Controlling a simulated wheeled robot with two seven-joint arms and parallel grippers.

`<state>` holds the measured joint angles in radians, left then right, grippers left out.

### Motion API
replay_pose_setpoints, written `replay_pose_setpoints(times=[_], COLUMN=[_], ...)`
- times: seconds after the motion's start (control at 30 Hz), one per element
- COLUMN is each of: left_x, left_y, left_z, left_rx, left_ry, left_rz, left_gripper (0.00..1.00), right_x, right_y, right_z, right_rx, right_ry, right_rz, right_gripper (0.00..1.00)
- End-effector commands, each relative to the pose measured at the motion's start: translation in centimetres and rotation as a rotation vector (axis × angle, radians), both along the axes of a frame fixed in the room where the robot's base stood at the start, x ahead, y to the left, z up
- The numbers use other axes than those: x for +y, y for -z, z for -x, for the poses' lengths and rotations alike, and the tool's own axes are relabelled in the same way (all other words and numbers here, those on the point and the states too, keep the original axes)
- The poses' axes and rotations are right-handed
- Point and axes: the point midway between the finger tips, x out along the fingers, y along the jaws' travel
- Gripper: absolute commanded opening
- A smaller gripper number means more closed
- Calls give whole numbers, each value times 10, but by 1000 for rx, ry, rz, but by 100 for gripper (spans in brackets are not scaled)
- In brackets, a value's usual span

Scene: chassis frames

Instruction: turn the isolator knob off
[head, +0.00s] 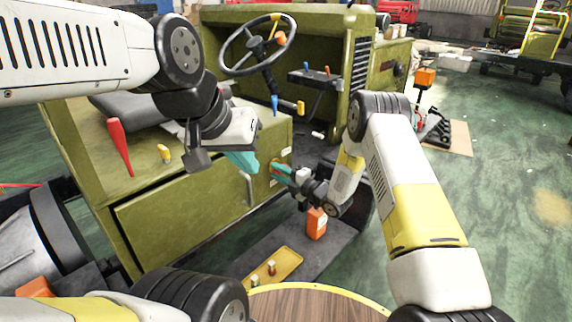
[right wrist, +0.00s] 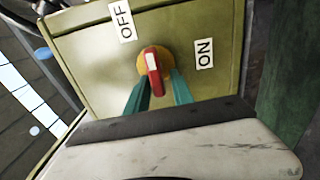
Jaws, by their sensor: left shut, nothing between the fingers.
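The isolator knob (right wrist: 152,64) has a red handle with a white mark on a yellow base, on an olive panel. In the right wrist view an OFF label (right wrist: 123,20) is above left of it and an ON label (right wrist: 204,53) is to its right. The handle lies between the labels' directions, leaning slightly up-left. My right gripper (right wrist: 159,88) has its teal fingers apart on either side of the handle; contact is unclear. In the head view my right gripper (head: 281,172) is at the panel, mostly hiding the knob. My left gripper (head: 243,161) is shut and empty, above the cabinet front.
The olive vehicle body (head: 180,215) fills the left and centre, with a steering wheel (head: 258,45) above. An orange box (head: 316,223) stands on the dark mat below my right gripper. A yellow tray (head: 285,264) and a round wooden tabletop (head: 315,305) are in front.

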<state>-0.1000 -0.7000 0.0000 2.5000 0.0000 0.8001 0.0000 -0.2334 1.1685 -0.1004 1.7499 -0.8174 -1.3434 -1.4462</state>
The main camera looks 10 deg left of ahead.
Motion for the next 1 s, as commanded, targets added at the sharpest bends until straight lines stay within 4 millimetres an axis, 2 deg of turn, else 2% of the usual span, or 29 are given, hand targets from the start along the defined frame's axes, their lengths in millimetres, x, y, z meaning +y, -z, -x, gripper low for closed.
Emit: replay_pose_setpoints(times=[0.37, 0.8, 1.0], left_x=[0, 0, 0], left_y=[0, 0, 0], left_z=[0, 0, 0], left_rx=[0, 0, 0], left_ry=[0, 0, 0], left_rz=[0, 0, 0], left_gripper=[0, 0, 0], right_x=[-2, -56, -65], right_y=[-1, -1, -1], right_z=[0, 36, 43], right_rx=[-1, 1, -1], right_ry=[1, 3, 0], right_rz=[-3, -2, -2], right_gripper=[36, 36, 36])
